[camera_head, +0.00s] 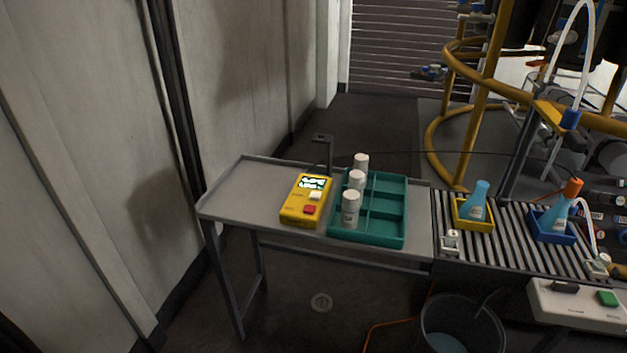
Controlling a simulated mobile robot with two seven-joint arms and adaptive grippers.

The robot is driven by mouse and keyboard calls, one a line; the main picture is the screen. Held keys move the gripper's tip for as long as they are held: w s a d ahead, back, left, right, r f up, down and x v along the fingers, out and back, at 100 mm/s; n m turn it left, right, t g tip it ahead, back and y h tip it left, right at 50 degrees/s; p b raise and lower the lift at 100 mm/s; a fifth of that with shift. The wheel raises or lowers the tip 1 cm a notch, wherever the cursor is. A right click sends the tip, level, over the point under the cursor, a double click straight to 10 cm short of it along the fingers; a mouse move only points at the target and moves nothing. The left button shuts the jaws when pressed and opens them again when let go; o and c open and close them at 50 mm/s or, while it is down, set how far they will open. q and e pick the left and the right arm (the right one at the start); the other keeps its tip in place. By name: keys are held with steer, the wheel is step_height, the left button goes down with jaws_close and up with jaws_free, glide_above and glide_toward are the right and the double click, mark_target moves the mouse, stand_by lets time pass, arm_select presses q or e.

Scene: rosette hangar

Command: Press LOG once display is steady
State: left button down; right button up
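A yellow handheld meter (292,213) lies on the grey metal table (240,187), left of a teal tray. Its display (313,183) is lit with dark digits, too small to read. Below the display are a white button (316,195) and a red button (309,210). Their labels are too small to read, so I cannot tell which is LOG. Neither of my grippers is in view.
The teal compartment tray (368,236) has several white bottles along its left side. A roller conveyor (505,240) at right carries blue flasks in yellow and blue holders. A control box (575,305) and dark bucket (462,322) are in front. The table's left end is clear.

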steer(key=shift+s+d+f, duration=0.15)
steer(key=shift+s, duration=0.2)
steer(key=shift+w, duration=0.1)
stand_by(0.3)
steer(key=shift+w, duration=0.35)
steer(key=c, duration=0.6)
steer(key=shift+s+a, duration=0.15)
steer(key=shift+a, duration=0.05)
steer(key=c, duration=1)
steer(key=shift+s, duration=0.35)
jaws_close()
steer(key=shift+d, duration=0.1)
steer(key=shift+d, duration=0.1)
